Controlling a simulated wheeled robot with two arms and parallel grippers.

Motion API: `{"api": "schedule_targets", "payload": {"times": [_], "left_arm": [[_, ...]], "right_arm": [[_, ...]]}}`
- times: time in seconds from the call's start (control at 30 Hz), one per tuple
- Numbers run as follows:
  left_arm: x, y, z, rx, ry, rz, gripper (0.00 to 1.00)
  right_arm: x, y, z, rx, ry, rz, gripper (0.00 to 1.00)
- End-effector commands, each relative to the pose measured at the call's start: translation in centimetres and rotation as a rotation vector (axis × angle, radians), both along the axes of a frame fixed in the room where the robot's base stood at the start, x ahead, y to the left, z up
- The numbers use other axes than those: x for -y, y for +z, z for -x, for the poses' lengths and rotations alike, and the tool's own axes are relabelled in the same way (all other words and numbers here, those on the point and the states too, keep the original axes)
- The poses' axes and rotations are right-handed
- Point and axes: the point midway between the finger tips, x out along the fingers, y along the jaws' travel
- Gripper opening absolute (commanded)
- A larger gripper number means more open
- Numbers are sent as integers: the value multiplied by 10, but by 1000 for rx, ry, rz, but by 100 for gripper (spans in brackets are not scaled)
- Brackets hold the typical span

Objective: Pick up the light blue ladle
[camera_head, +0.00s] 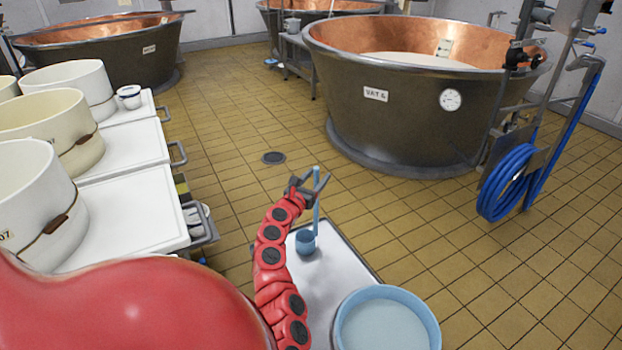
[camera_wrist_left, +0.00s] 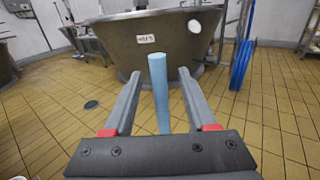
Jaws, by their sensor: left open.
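The light blue ladle (camera_head: 305,241) stands upright, its bowl low over a white-topped cart or tray (camera_head: 340,262) and its thin handle rising above. My left gripper (camera_head: 312,184) is at the upper part of the handle, open. In the left wrist view the handle (camera_wrist_left: 159,92) shows between the two spread fingers of the gripper (camera_wrist_left: 158,95), with a visible gap on each side. What holds the ladle upright cannot be seen. My right gripper is in no view.
A light blue basin (camera_head: 386,322) of pale liquid is near the front. White tubs (camera_head: 50,125) stand on white carts (camera_head: 130,150) at left. Large copper vats (camera_head: 400,110) are behind. A blue hose (camera_head: 505,182) hangs at right. Tiled floor is clear between.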

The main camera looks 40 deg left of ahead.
Motion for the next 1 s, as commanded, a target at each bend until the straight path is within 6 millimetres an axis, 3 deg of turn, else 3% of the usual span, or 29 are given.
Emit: {"api": "schedule_targets", "payload": {"times": [0.1, 0.4, 1.0], "left_arm": [[0, 0, 0, 0, 0, 0, 53], [0, 0, 1, 1, 0, 0, 0], [0, 7, 1, 3, 0, 0, 0]], "right_arm": [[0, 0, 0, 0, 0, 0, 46], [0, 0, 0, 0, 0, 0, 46], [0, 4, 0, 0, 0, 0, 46]]}}
